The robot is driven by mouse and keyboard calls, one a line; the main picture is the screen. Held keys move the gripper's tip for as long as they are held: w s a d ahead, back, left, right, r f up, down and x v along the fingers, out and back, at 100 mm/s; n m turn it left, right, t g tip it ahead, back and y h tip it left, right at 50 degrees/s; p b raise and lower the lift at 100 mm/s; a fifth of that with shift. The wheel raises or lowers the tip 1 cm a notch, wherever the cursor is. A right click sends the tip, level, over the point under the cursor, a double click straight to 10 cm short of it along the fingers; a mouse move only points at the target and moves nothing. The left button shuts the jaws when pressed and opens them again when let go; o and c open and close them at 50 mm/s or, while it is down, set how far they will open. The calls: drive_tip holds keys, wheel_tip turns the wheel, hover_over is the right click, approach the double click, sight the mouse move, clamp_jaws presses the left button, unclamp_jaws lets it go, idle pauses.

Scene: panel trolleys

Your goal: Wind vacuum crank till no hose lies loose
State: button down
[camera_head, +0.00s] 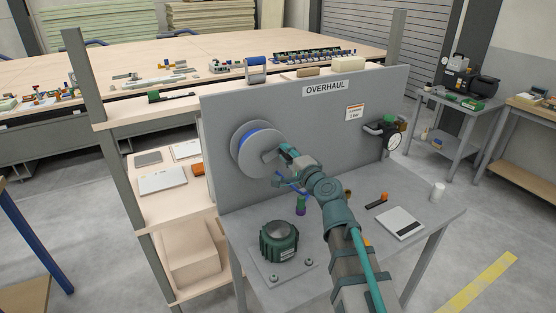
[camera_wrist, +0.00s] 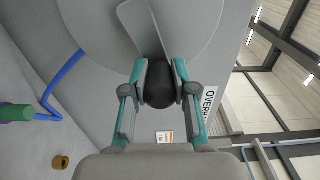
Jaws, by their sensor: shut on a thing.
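The hose reel (camera_head: 247,152) is a grey disc on the upright grey panel, with blue hose wound behind its front face. In the wrist view the crank arm (camera_wrist: 139,25) is a grey bar across the reel face (camera_wrist: 95,25), ending in a black knob (camera_wrist: 158,88). My gripper (camera_head: 284,151) is shut on this knob, with a finger on each side (camera_wrist: 159,82). A length of blue hose (camera_wrist: 64,73) runs from the reel, bends, and reaches a green and purple end piece (camera_wrist: 18,112). In the head view that end piece (camera_head: 300,206) is by the panel's foot, partly beside my arm.
A green round pump-like unit (camera_head: 279,240) stands on a plate at the table's front left. A gauge (camera_head: 394,142) with a valve is on the panel's right.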

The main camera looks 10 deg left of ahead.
drive_tip(key=shift+a+f+b, duration=0.1)
drive_tip(key=shift+f+b, duration=0.45)
drive_tip(key=shift+b, duration=0.1)
drive_tip(key=shift+f, duration=0.1)
drive_tip(key=shift+f+b, duration=0.45)
drive_tip(key=shift+b, duration=0.2)
drive_tip(key=c, duration=0.9)
unclamp_jaws()
drive_tip(key=shift+a+r, duration=0.15)
drive_tip(key=shift+a, duration=0.05)
drive_tip(key=shift+c, duration=0.2)
drive_tip(key=shift+o, duration=0.3)
drive_tip(key=shift+d, duration=0.15)
drive_tip(key=v, duration=0.7)
drive_tip(key=shift+d, duration=0.15)
